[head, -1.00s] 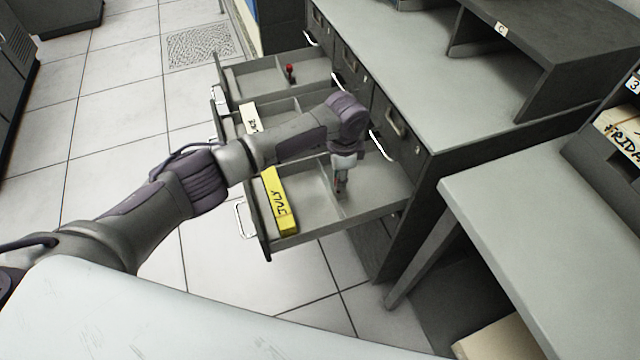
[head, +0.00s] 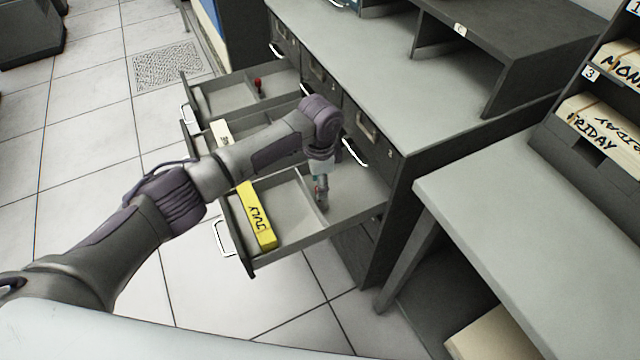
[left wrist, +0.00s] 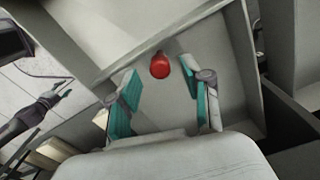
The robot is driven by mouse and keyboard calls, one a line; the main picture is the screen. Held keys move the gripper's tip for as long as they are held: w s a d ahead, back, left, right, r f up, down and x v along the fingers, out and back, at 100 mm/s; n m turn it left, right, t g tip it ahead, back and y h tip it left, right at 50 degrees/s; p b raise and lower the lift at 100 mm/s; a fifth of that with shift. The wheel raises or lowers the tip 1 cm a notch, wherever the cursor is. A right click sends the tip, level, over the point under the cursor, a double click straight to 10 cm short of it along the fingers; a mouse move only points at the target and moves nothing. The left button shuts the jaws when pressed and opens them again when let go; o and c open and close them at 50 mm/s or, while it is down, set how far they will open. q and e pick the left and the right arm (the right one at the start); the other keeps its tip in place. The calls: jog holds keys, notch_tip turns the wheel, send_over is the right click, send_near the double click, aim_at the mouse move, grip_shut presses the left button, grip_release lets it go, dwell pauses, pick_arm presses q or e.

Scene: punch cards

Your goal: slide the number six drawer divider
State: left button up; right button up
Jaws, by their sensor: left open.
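The nearest open drawer (head: 275,258) holds a thin grey divider (head: 306,186) across its middle. My left gripper (head: 321,200) points down into this drawer at the divider and hides part of it. In the left wrist view, my left gripper (left wrist: 160,88) is open, with teal-padded fingers on either side of a red knob (left wrist: 160,65). The knob lies between and slightly beyond the fingers; I cannot tell whether either finger touches it. I cannot read a number six on the drawer.
A yellow JULY block (head: 256,216) lies in the front part of the drawer. Two more open drawers lie behind, the farthest with a red-knobbed divider (head: 258,86). The cabinet (head: 380,75) and a grey table (head: 520,210) stand to the right.

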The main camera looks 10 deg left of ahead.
pick_arm(q)
notch_tip(320, 180, up, 11)
jog(key=shift+f, duration=0.15)
dwell(0.5)
